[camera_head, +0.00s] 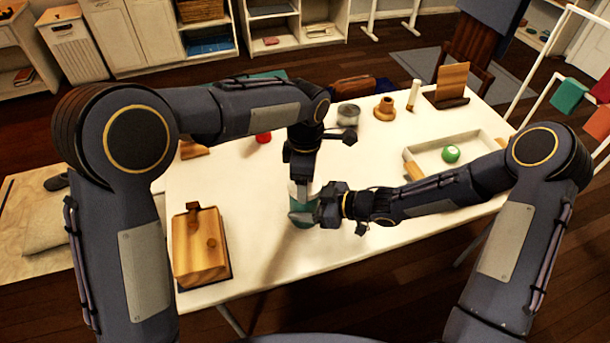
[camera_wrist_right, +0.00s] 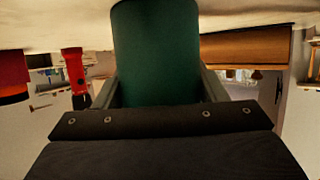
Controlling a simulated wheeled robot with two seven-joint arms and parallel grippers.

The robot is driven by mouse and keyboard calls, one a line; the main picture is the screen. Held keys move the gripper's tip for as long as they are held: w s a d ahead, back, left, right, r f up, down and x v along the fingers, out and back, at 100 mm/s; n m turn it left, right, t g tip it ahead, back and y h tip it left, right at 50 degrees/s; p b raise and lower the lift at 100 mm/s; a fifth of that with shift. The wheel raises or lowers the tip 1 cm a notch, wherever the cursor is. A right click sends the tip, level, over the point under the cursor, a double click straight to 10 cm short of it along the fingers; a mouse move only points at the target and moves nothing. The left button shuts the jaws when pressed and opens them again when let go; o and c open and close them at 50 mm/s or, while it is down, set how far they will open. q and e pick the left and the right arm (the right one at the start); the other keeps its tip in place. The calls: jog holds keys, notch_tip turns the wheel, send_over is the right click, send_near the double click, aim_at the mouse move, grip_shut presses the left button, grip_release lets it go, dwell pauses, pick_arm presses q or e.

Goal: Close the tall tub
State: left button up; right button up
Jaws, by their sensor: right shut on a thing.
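The tall tub is a dark green cylinder (camera_wrist_right: 155,55) that fills the middle of the right wrist view, between my right gripper's fingers. In the head view the tub (camera_head: 301,206) stands near the middle of the white table, partly hidden by both grippers. My right gripper (camera_head: 306,214) comes from the right and is shut on the tub's side. My left gripper (camera_head: 302,188) points down from above, right over the tub's top. Its fingertips are partly hidden, so I cannot tell whether it is open or holds a lid. The tub's top edge is hidden.
A wooden box (camera_head: 200,246) stands at the table's left. A white tray (camera_head: 478,142) with a green ball (camera_head: 451,154) is at the right. A jar (camera_head: 348,112) and wooden pieces (camera_head: 384,108) stand at the back.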

pick_arm(q)
jog(key=shift+f, duration=0.3)
pick_arm(e)
jog(key=c, duration=0.5)
pick_arm(q)
jog(key=m, duration=1)
jog(key=o, duration=1)
